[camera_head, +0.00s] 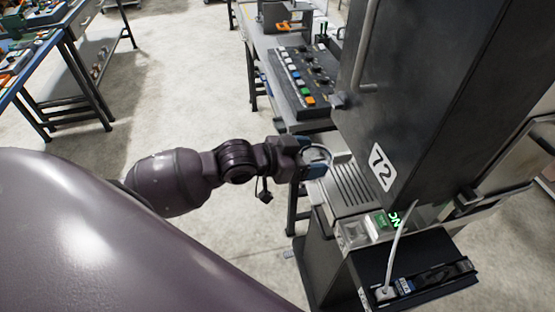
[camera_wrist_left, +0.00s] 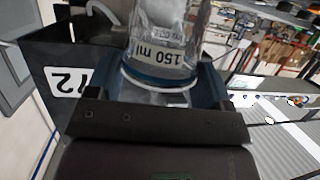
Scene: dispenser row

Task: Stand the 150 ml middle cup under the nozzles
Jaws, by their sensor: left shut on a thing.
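A clear cup (camera_wrist_left: 165,50) labelled "150 ml" stands between the fingers of my left gripper (camera_wrist_left: 165,88) in the left wrist view. The fingers are shut on it. In the head view my left gripper (camera_head: 314,163) comes in from the left, and the cup's round rim (camera_head: 318,154) shows between its fingers. The nozzles are not clearly seen in either view. Whether the cup touches the tray cannot be told. My right gripper is not in view.
A control panel with coloured buttons (camera_head: 306,78) is on the bench behind the tray. Open floor (camera_head: 190,60) lies to the left.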

